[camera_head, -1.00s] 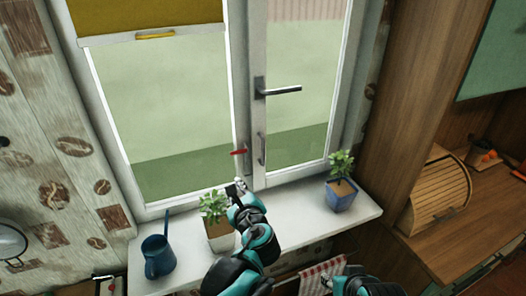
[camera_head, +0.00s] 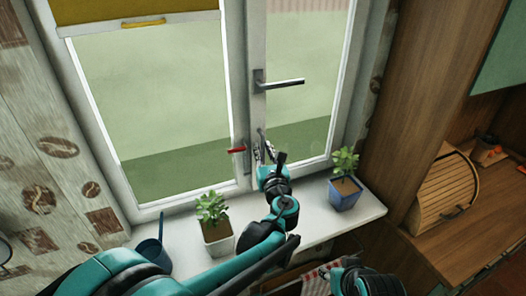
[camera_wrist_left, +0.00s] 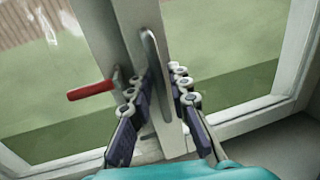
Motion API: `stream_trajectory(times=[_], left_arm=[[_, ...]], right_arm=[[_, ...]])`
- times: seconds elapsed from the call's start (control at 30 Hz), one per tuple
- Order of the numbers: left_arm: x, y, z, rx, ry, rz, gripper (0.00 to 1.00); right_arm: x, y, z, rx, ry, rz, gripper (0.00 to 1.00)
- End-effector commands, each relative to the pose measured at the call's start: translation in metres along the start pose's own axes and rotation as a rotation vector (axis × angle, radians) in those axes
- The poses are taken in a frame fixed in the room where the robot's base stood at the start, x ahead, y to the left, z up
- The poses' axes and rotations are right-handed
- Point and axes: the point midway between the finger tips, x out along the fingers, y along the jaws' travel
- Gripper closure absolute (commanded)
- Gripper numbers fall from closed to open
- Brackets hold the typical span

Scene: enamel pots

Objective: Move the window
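The window (camera_head: 160,95) has two panes side by side in white frames and looks closed. A dark lever handle (camera_head: 280,84) sits on the middle frame. A slim grey upright handle is lower on this frame, seen in the left wrist view (camera_wrist_left: 157,75). A small red handle (camera_head: 237,150) is just left of it; it also shows in the left wrist view (camera_wrist_left: 92,91). My left gripper (camera_head: 264,152) is at the grey handle, its fingers open on both sides of it (camera_wrist_left: 161,73). Contact is unclear. My right arm is at the bottom edge; its fingers are not clear.
The white sill (camera_head: 310,220) holds a plant in a white pot (camera_head: 215,232), a plant in a blue pot (camera_head: 345,188) and a blue watering can (camera_head: 155,250), partly hidden by my left arm. A wooden cabinet side and bread box (camera_head: 445,195) stand right.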

Motion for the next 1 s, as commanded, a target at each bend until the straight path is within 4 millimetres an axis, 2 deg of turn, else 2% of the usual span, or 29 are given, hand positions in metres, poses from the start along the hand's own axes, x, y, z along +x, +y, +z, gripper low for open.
stream_trajectory(times=[0.33,0.4,0.73,0.83,1.0], left_arm=[[0.006,0.0,0.0,-0.001,0.0,0.0,0.82],[0.006,0.0,0.0,-0.001,0.0,0.0,1.0],[0.005,0.0,0.0,-0.001,0.0,0.0,1.0],[-0.006,-0.005,0.001,-0.002,0.001,-0.003,1.0],[-0.038,-0.018,0.001,-0.002,0.001,-0.004,1.0]], right_arm=[[0.001,0.0,0.001,0.0,0.0,0.0,0.6],[0.001,0.0,0.001,0.0,0.0,0.0,0.6],[0.001,0.0,0.001,0.0,0.0,0.0,0.6],[0.0,0.0,0.0,0.0,0.0,0.0,0.6],[-0.002,0.0,-0.002,0.0,0.0,0.0,0.6]])
